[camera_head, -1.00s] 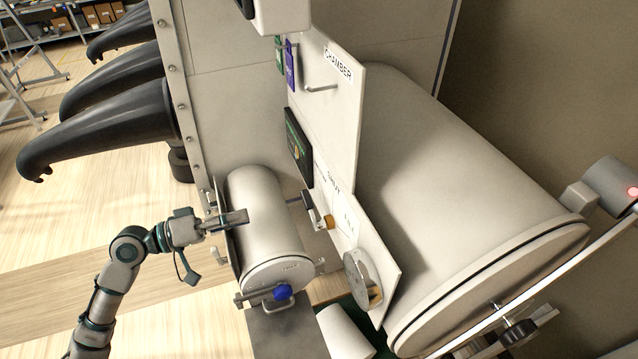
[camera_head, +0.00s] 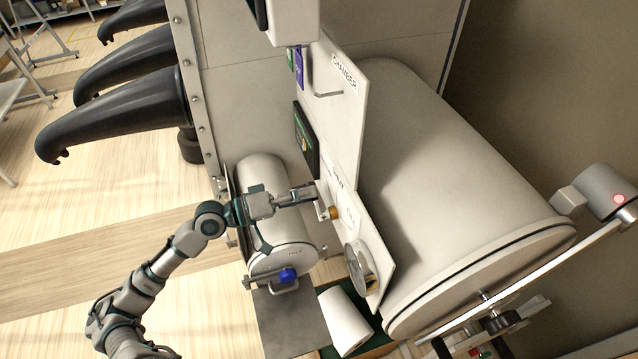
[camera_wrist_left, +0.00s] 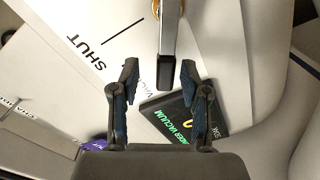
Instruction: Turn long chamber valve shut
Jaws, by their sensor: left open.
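The valve on the white panel (camera_head: 345,200) has a brass fitting (camera_head: 334,213), which shows beside my left gripper in the head view. In the left wrist view its grey lever handle (camera_wrist_left: 170,35) points down from the top, with a dark end. The word SHUT is printed on the panel to the left of the handle. My left gripper (camera_head: 314,191) is open. In the left wrist view its two fingertips (camera_wrist_left: 160,80) are on either side of the lever's end, with gaps showing. In the head view the gripper hides most of the lever. My right gripper is not in view.
A small cylinder chamber (camera_head: 275,225) lies under my left arm, with a blue knob (camera_head: 288,275) on its door. A large cylinder chamber (camera_head: 450,190) fills the right. A round gauge (camera_head: 358,268) sits below the valve. Black gloves (camera_head: 115,125) stick out at upper left.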

